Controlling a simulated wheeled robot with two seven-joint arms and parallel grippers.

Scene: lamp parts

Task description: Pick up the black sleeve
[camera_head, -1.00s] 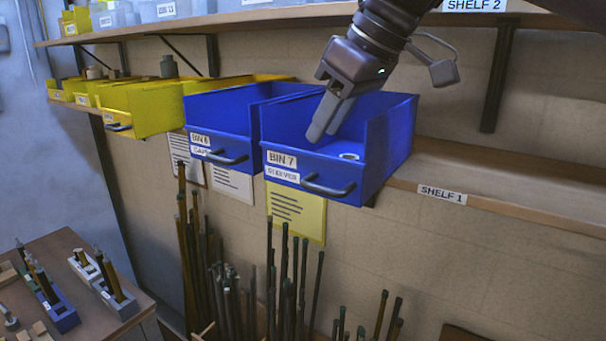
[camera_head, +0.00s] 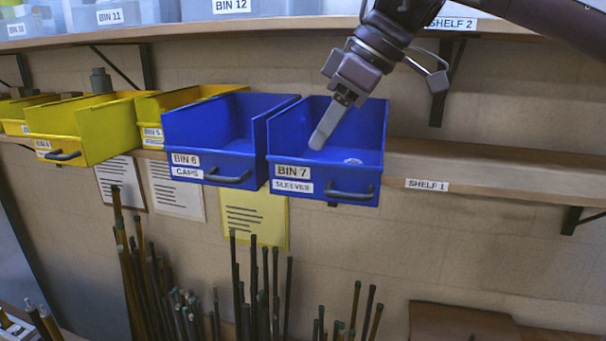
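The blue bin labelled BIN 7 SLEEVES (camera_head: 325,172) stands on the shelf near the middle of the head view. My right gripper (camera_head: 320,140) comes down from the upper right, and its fingertips are inside the bin, above its floor. A small pale round thing (camera_head: 352,161) shows on the bin floor to the right of the fingertips. I cannot make out a black sleeve; the front wall hides part of the bin's inside. My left gripper is out of view.
The blue BIN 6 CAPS (camera_head: 215,165) stands just left of BIN 7, with yellow bins (camera_head: 85,130) farther left. Shelf 1 (camera_head: 480,170) is bare to the right. Shelf 2 (camera_head: 300,27) runs above. Several upright rods (camera_head: 260,290) stand below.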

